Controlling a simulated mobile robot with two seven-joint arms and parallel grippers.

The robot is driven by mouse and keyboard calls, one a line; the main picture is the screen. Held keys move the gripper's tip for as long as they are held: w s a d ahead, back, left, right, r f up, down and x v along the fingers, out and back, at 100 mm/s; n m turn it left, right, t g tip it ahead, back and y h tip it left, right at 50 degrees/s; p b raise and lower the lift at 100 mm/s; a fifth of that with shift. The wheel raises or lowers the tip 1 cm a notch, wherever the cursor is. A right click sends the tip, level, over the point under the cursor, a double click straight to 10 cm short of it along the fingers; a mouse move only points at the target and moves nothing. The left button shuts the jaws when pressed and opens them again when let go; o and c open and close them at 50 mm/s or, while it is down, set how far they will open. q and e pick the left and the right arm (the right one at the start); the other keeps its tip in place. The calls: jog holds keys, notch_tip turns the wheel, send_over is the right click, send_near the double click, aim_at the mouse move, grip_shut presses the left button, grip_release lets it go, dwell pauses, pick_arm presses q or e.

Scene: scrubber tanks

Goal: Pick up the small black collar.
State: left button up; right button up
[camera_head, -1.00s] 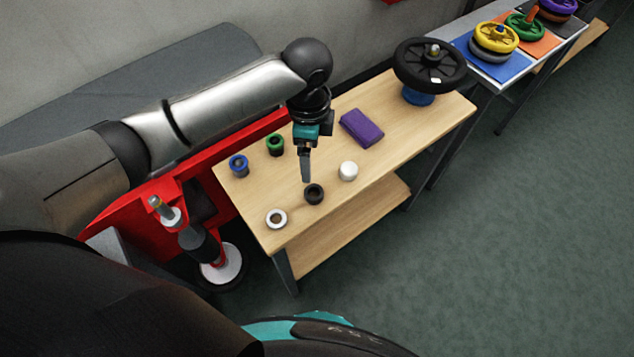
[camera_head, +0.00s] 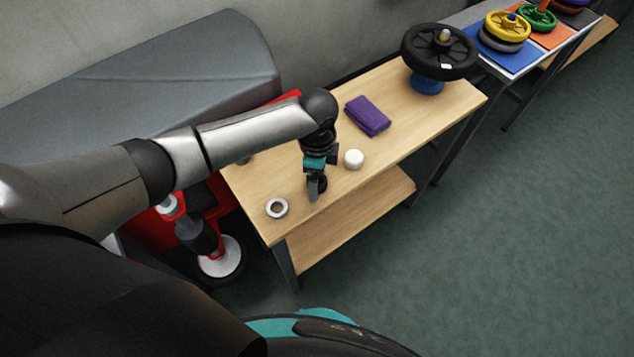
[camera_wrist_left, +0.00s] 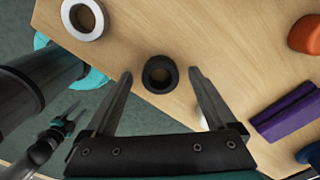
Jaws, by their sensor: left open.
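The small black collar (camera_wrist_left: 160,74) is a short dark ring on the wooden table. In the left wrist view it sits between the tips of my open left gripper (camera_wrist_left: 160,76), with a gap on each side. In the head view my left gripper (camera_head: 315,190) points down at the collar (camera_head: 321,182) and partly hides it. I cannot tell how far the fingertips are above the table.
A white ring (camera_head: 277,208) lies left of the collar, near the wooden table's (camera_head: 385,130) front edge. A white cylinder (camera_head: 354,159) and a purple cloth (camera_head: 368,116) lie to the right. A black handwheel (camera_head: 438,52) stands at the far end.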

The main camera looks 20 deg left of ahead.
pick_arm(q)
grip_shut()
dwell(0.8)
